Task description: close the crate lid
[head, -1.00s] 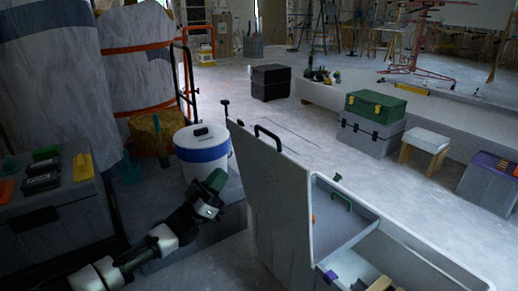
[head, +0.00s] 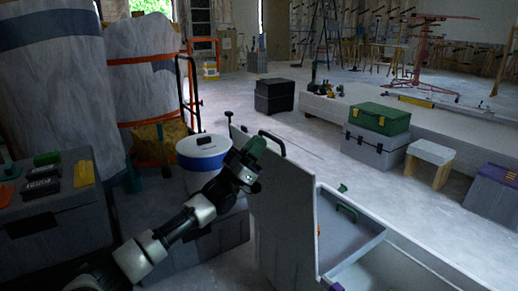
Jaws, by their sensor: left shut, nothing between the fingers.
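The crate (head: 395,248) is a large pale grey box at the bottom right, partly cut off by the frame. Its lid (head: 285,200) stands open, steeply upright, on the crate's left side. A black handle (head: 273,138) is at the lid's top edge, and a green handle (head: 347,212) shows inside the crate. My left gripper (head: 254,150), with green fingertips, is shut and empty. It overlaps the upper left part of the lid in the picture, just below and left of the black handle; whether it touches the lid I cannot tell. My right gripper is not in view.
A white and blue round cooler (head: 203,153) stands left of the lid. A grey chest (head: 55,220) with tools on top is at the left. A green toolbox (head: 381,118) on a grey case and a small stool (head: 430,160) stand at the back right. The floor behind the crate is clear.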

